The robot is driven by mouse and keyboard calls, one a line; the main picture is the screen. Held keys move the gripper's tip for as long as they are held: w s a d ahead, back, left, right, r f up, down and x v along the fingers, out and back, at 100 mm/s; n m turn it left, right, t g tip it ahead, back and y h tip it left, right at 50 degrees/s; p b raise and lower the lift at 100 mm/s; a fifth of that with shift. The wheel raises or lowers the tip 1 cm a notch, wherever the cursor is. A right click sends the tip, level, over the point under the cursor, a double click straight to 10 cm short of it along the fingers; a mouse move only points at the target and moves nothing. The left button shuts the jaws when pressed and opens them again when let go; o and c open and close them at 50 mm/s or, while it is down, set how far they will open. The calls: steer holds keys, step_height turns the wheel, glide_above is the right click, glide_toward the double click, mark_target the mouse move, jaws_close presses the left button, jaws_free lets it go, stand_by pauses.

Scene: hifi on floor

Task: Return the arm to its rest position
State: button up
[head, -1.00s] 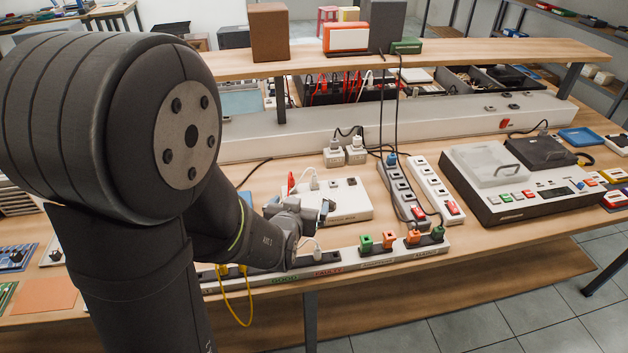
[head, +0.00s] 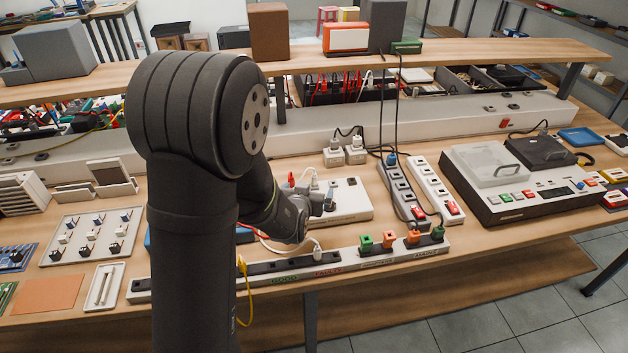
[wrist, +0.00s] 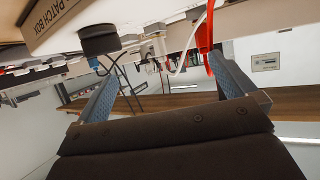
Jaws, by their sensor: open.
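My gripper (head: 322,200) is low over the workbench, beside the white patch box (head: 351,204) and partly in front of it in the head view. In the wrist view its two blue-grey fingers (wrist: 165,85) stand wide apart with nothing held between them. My arm hides part of the bench on the left.
A long power strip (head: 375,256) with green and orange plugs lies along the front edge. Two upright strips (head: 436,190) and a large console (head: 520,183) stand to the right. A raised shelf (head: 450,53) runs behind. A yellow cable (head: 246,290) hangs over the edge.

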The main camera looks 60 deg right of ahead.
steer(key=shift+a, duration=0.1)
stand_by(0.6)
steer(key=v, duration=1)
steer(key=shift+x, duration=3.1)
